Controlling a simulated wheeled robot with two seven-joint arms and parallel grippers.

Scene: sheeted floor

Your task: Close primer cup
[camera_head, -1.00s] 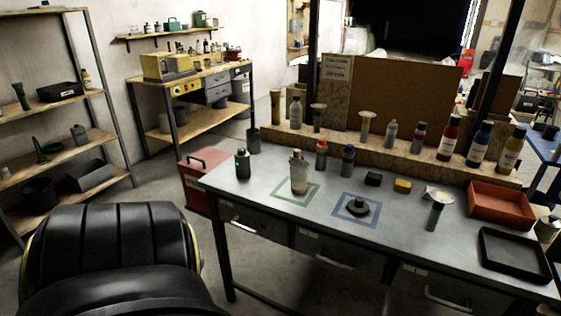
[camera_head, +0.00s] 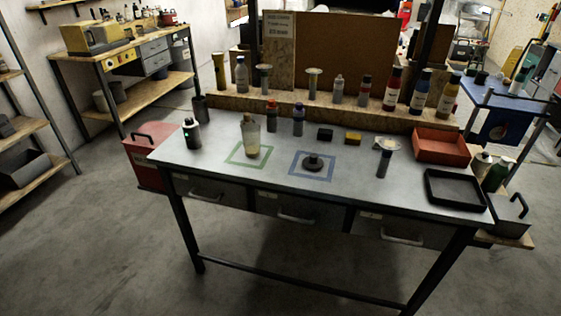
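A translucent cup (camera_head: 251,138) with pale contents at its bottom stands upright in the green square outline (camera_head: 237,160) on the grey workbench. A black round lid-like piece with a knob (camera_head: 313,162) lies in the blue square outline (camera_head: 298,174), to the right of the cup and apart from it. No label readable here says which is the primer cup. Neither of my grippers shows in the head view.
The workbench (camera_head: 215,165) also holds several bottles at the back, a dark bottle (camera_head: 192,133) at left, a red tray (camera_head: 441,146) and a black tray (camera_head: 457,187) at right. A red box (camera_head: 150,160) stands left of the bench. Floor in front is clear.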

